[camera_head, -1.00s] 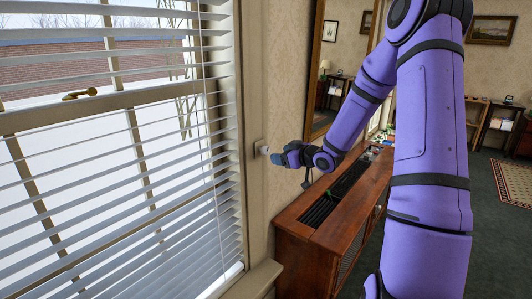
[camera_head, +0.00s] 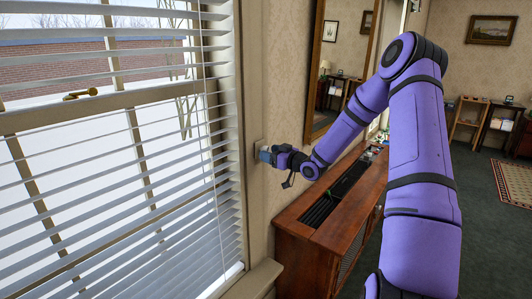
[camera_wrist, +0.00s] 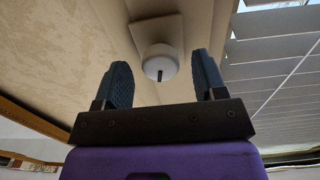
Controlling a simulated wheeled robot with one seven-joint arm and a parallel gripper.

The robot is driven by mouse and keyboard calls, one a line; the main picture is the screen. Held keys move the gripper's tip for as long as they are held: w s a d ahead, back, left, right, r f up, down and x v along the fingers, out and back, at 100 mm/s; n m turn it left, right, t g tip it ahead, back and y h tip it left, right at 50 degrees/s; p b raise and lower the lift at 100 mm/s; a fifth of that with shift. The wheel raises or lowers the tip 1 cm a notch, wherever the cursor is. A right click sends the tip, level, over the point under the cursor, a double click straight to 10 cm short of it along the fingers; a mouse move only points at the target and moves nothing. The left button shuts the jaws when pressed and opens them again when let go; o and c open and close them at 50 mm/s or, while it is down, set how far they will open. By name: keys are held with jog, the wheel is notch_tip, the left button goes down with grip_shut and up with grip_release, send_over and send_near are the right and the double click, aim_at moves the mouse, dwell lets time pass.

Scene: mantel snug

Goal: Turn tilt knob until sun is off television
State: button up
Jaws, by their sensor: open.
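The tilt knob (camera_wrist: 160,62) is a small white round knob with a dark mark on its face, on a pale plate on the wall beside the window. In the wrist view it lies ahead of and between the two open fingers of my gripper (camera_wrist: 161,80), and nothing is gripped. In the head view my gripper (camera_head: 266,155) is at the wall plate, and it hides the knob there. The blinds (camera_head: 120,160) have tilted slats with gaps that show the bright outside. I do not make out a television in these views.
A wooden cabinet (camera_head: 290,228) with a dark slotted top stands under my forearm along the wall. A window sill (camera_head: 256,280) juts out at the lower middle. A wood-framed mirror (camera_head: 318,110) hangs beyond. Dark carpet lies open at the right.

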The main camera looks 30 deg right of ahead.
jog(key=shift+x, duration=1.15)
jog(key=c, duration=0.9)
jog(key=shift+m, duration=1)
jog(key=o, duration=0.9)
jog(key=v, duration=1)
jog(key=shift+s, duration=0.4)
